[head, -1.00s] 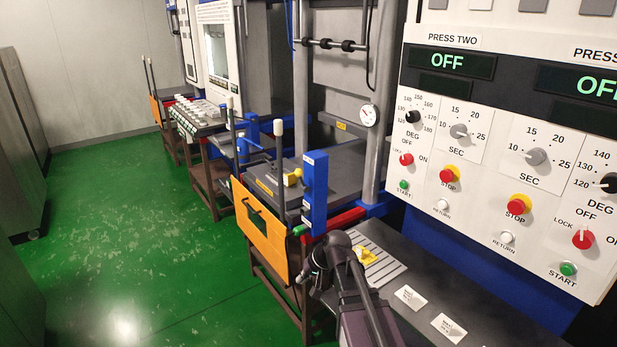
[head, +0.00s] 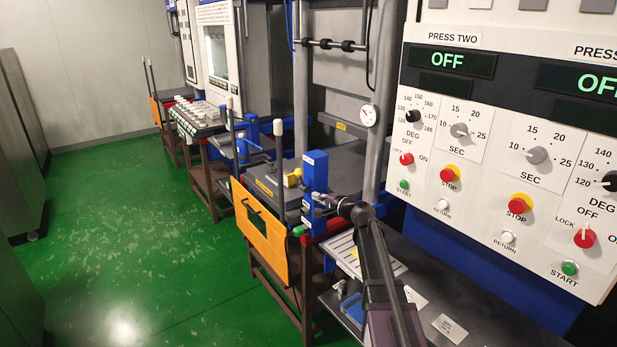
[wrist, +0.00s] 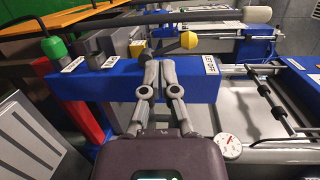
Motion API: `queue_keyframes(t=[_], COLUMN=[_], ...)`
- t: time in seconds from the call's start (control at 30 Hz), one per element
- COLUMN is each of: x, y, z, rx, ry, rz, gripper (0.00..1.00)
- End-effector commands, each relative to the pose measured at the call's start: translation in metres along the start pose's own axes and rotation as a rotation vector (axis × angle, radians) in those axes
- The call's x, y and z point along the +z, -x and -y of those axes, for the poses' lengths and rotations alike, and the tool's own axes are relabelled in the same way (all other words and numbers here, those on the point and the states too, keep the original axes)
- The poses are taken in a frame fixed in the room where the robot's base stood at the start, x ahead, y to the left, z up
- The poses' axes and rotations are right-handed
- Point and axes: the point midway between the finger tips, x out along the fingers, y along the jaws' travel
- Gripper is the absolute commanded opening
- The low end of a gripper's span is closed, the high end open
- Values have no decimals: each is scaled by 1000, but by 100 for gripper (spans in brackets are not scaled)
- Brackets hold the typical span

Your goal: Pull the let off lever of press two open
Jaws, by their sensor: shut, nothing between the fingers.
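A lever with a yellow ball knob (wrist: 189,40) on a dark arm shows just beyond the post; the knob also shows in the head view (head: 293,178). A green knob (head: 298,231) sits low by the post, also at the wrist view's upper left (wrist: 54,47). My gripper (wrist: 158,60) is shut and empty over the post, just short of the yellow-knobbed arm; contact is unclear.
An orange panel (head: 262,232) with a handle hangs at the bed's front. The press two control panel (head: 440,130) reads OFF. A dark bench (head: 440,305) with cards lies below my arm. Green floor (head: 130,240) is open at left.

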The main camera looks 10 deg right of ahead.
Motion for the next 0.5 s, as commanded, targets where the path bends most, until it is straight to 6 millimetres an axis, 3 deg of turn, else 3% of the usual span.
queue_keyframes(t=[0.03,0.2,0.5], x=[-13,-39,-49], y=[-3,-2,-1], z=[5,18,24], rx=[-28,-100,-133], ry=[-28,-106,-143], rz=[-20,-72,-94], gripper=[0,0,0])
